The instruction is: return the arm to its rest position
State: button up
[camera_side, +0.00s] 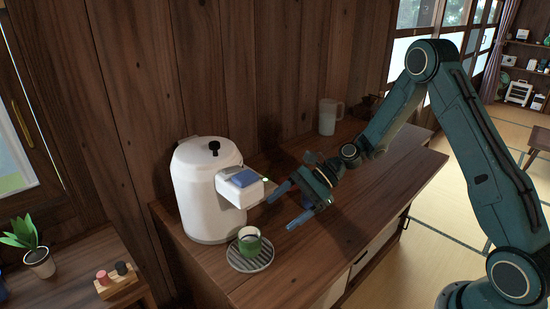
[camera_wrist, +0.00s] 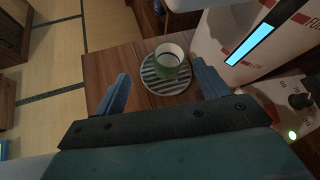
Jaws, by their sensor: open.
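My gripper (camera_side: 280,205) is open and empty, with two blue fingers apart, above the wooden cabinet top to the right of a white dispenser (camera_side: 204,190). In the wrist view my gripper (camera_wrist: 160,90) has its two fingers to either side of a green cup (camera_wrist: 168,62) that lies beyond them. The green cup (camera_side: 249,240) stands upright on a round striped tray (camera_side: 262,263) below the dispenser's spout. The fingers are apart from the cup. The striped tray also shows in the wrist view (camera_wrist: 165,87). My arm reaches in from the right, bent at the elbow.
A white pitcher (camera_side: 329,116) and a dark object (camera_side: 366,106) stand at the back of the cabinet top (camera_side: 390,180). A potted plant (camera_side: 38,256) and a small stand with pegs (camera_side: 115,279) are at the lower left. Tatami floor (camera_side: 420,245) lies open to the right.

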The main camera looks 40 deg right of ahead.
jog(key=s+d+r+n+h, duration=0.2)
jog(key=s+r+n+h, duration=0.7)
jog(key=s+r+n, duration=0.75)
jog(key=s+d+r+n+t+h, duration=0.1)
jog(key=s+d+r+n+h, duration=0.1)
jog(key=s, duration=0.8)
jog(key=shift+s+d+r+t, duration=0.3)
jog(key=shift+s+d+r, duration=0.05)
jog(key=shift+d+r, duration=0.35)
